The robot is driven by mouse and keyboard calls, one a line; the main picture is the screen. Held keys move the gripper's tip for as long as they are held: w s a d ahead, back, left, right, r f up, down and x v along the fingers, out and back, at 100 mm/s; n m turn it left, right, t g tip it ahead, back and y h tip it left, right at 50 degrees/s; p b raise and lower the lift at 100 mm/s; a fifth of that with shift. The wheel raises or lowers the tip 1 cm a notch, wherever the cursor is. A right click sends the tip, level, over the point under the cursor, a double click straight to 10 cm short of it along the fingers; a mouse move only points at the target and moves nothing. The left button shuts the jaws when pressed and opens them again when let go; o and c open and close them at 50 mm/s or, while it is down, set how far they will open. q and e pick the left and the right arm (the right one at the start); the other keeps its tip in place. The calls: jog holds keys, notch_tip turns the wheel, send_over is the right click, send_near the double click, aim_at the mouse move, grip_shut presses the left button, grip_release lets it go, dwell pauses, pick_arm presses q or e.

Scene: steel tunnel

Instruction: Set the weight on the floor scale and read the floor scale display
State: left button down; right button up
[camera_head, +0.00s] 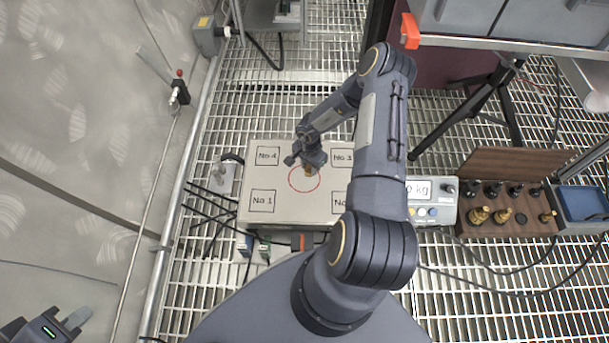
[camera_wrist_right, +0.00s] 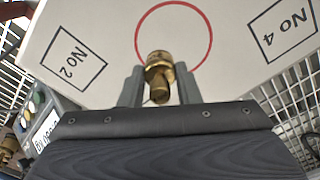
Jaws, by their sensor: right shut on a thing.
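The floor scale (camera_head: 235,210) is a pale platform with numbered corner squares and a red circle in its middle. My right gripper (camera_head: 308,160) is over the circle, shut on a small brass weight (camera_head: 308,171). In the right wrist view the weight (camera_wrist_right: 158,68) sits between both fingers, against the circle's edge. I cannot tell whether it touches the platform. The scale display (camera_head: 432,192) is right of the platform, partly hidden by my right arm; "0 kg" shows at its visible end. My left gripper (camera_head: 52,325) is at the bottom left corner, partly cut off and empty-looking.
A wooden weight holder (camera_head: 510,228) with several brass weights and black knobs stands right of the display. A blue tray (camera_head: 583,203) is beside it. Cables lie on the grating floor. Grey bins (camera_head: 500,18) on a steel table are at the top right.

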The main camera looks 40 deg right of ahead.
jog(key=shift+w+a+f+b, duration=0.2)
jog(key=shift+w+f+b, duration=0.1)
jog(key=shift+w+f, duration=0.55)
jog(key=shift+w+f+b, duration=0.15)
jog(key=shift+f+b, duration=0.65)
jog(key=shift+f, duration=1)
jog(key=shift+f, duration=0.2)
jog(key=o, duration=1.1)
jog(key=shift+r, duration=0.1)
